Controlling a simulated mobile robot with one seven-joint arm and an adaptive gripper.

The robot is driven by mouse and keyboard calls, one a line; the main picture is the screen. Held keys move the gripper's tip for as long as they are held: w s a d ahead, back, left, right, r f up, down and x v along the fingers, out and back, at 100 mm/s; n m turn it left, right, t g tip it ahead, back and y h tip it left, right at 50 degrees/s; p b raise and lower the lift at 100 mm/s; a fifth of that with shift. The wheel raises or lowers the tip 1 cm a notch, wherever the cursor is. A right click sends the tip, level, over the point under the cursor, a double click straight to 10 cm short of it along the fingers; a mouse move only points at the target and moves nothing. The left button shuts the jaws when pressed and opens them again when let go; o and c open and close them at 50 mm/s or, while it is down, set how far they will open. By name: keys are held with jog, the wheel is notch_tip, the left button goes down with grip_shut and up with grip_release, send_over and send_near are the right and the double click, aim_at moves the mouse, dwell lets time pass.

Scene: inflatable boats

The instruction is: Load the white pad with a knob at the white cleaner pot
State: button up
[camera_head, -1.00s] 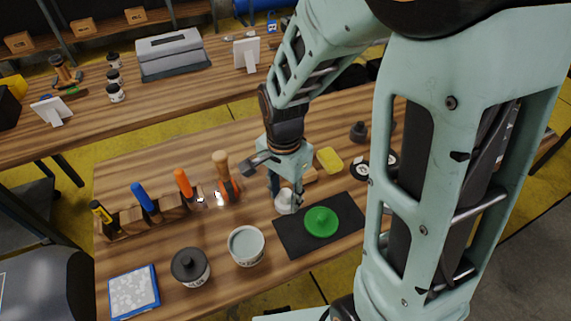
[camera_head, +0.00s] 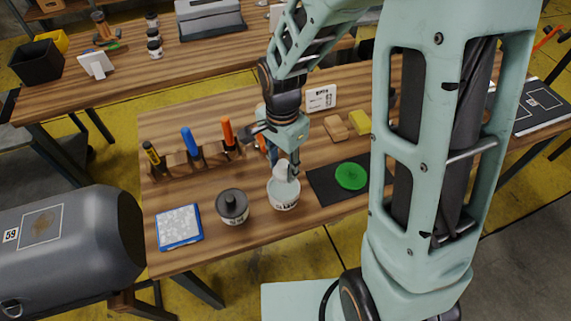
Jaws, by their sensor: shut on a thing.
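The white cleaner pot (camera_head: 284,202) stands open on the near workbench, left of a black mat. My gripper (camera_head: 292,172) points down over the pot and is shut on the white pad (camera_head: 284,178) by its knob. The pad is at the pot's mouth, and its lower part overlaps the opening. Whether it touches what is inside I cannot tell. The fingers partly hide the knob.
A green pad (camera_head: 351,176) lies on the black mat (camera_head: 322,190) right of the pot. A tool rack (camera_head: 192,163) is behind. My arm hides the bench's right part.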

jog(key=shift+f+b, duration=2.1)
jog(key=shift+f, duration=0.9)
jog(key=shift+f+b, duration=0.6)
jog(key=shift+b, duration=0.05)
jog(key=shift+r, duration=0.1)
jog(key=shift+r+p, duration=2.5)
jog(key=shift+r, duration=1)
jog(key=shift+w+d, duration=0.15)
